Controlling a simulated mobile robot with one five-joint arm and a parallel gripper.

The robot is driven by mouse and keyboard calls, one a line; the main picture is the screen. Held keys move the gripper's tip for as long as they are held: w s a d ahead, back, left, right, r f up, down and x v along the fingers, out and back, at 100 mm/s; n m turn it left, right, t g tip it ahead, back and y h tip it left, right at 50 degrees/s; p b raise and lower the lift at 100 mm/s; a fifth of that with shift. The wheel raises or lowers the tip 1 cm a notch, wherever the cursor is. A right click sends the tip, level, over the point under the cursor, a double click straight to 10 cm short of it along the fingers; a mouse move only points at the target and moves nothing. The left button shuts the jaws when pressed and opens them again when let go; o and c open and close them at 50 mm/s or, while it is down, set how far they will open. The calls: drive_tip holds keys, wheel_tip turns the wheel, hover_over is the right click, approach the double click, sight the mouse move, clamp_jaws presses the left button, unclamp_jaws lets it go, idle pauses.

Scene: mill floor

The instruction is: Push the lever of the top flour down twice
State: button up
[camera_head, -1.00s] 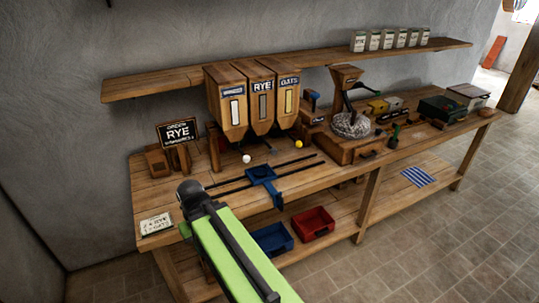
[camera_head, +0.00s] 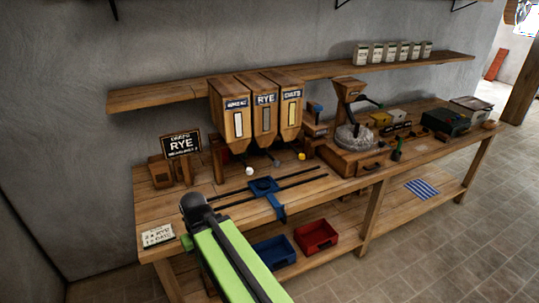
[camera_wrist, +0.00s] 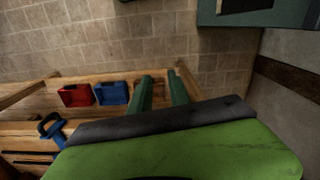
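Three wooden hoppers stand side by side at the back of the bench. The left hopper (camera_head: 230,122) has a blurred label, the middle one (camera_head: 265,118) reads RYE and the right one (camera_head: 292,112) reads OATS. Below them are a white knob (camera_head: 249,171), a dark lever end (camera_head: 276,162) and a yellow knob (camera_head: 301,156). A black sign (camera_head: 181,143) reads RYE in large letters; its smaller lines are blurred. My gripper (camera_wrist: 160,88) shows two green fingers, apart and empty, in the wrist view, over the bench's lower shelf. My arm hides its fingers in the head view.
A blue carriage (camera_head: 264,185) sits on dark rails before the hoppers. A written card (camera_head: 158,235) lies at the bench's front left. Blue (camera_head: 273,251) and red (camera_head: 316,236) bins are on the lower shelf. A mill (camera_head: 351,140) stands right of the hoppers.

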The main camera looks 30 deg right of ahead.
drive_tip(key=shift+c, duration=0.3)
clamp_jaws()
idle(1.4)
